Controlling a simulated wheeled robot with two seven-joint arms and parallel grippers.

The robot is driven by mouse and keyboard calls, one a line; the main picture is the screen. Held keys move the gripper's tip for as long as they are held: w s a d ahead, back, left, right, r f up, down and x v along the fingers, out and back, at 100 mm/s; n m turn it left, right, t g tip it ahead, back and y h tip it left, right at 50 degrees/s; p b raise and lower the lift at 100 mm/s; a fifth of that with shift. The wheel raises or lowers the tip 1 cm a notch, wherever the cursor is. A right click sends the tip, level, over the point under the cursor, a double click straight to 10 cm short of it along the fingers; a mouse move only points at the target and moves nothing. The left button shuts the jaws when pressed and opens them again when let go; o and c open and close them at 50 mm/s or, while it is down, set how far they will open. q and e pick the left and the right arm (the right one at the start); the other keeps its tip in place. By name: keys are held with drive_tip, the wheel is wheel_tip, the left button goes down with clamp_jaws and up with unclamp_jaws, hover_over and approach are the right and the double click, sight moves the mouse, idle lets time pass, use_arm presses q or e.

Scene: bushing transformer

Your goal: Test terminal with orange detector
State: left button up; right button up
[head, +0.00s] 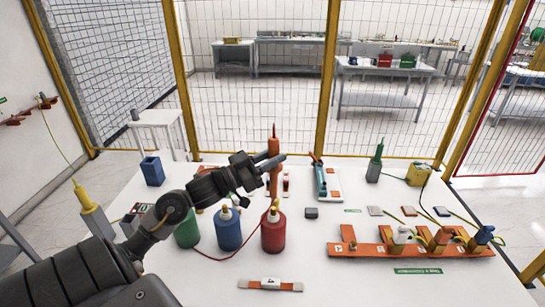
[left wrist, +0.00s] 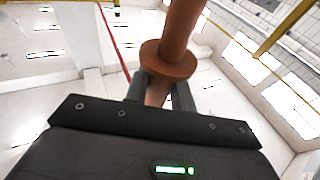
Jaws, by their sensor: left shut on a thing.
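The orange detector (head: 274,178) stands upright, with a thin pointed tip at its top. My left gripper (head: 272,164) comes in from the left and is shut on it. In the left wrist view, the detector (left wrist: 178,35) has a wide collar just beyond the two fingers (left wrist: 157,92) that hold its shaft. Green (head: 187,233), blue (head: 228,229) and red (head: 273,232) bushings with small top terminals stand in front. I cannot tell whether the detector's lower end touches the table. My right gripper is not in view.
The white table (head: 320,285) holds an orange terminal bar (head: 375,249) at right, with white, orange and blue connectors. A red wire runs between bushings. A blue holder (head: 152,171) stands back left, a green-tipped tool (head: 375,163) back right. The front right is clear.

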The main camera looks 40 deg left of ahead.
sight(272, 143)
use_arm(q)
drive_tip(key=shift+f, duration=0.25)
drive_tip(key=shift+f+b, duration=0.55)
drive_tip(key=shift+f, duration=0.7)
idle(0.9)
drive_tip(key=shift+r, duration=0.15)
idle(0.6)
wheel_tip(272, 143, up, 5)
drive_tip(key=p, duration=0.5)
drive_tip(key=shift+r+p, duration=0.75)
drive_tip(key=shift+r, duration=0.2)
drive_tip(key=shift+s+a, duration=0.1)
idle(0.4)
